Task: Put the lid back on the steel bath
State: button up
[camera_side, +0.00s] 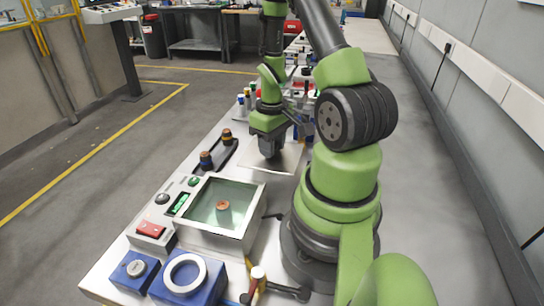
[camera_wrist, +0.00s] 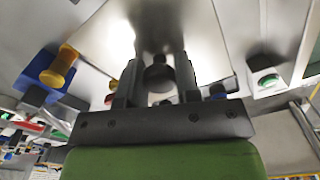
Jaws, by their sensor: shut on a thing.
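The steel bath (camera_side: 246,240) is an open square box in the lower middle of the side view. Greenish liquid and a small orange-brown round piece (camera_side: 222,206) show inside it. The lid (camera_side: 287,161) is a flat pale metal plate beyond the bath, apart from it. It also fills the upper middle of the wrist view (camera_wrist: 207,45). My gripper (camera_side: 268,150) is above the lid. In the wrist view my gripper's fingers (camera_wrist: 158,80) are shut on the lid's dark round knob (camera_wrist: 158,76). Whether the lid touches the bench is hard to tell.
A control panel with a red switch (camera_side: 150,229) and green display stands left of the bath. Blue blocks (camera_side: 134,270) and a white ring (camera_side: 185,274) lie at the near end. Dark and orange knobbed pieces (camera_side: 206,160) stand between bath and lid, to the left.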

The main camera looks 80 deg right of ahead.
notch_tip(320, 180, up, 4)
jog(key=shift+r, duration=0.1)
jog(key=shift+w+a+r, duration=0.1)
jog(key=shift+r, duration=0.3)
jog(key=w+a+r+n, duration=0.2)
jog(key=a+n, duration=0.7)
jog(key=w+a+r+n, duration=0.2)
jog(key=a+r+n, duration=0.1)
jog(key=a+n, duration=0.65)
jog(key=shift+m, duration=0.25)
jog(key=shift+w+f, duration=0.1)
jog(key=shift+f, duration=3.2)
jog(key=shift+f, duration=0.5)
jog(key=o, duration=1.5)
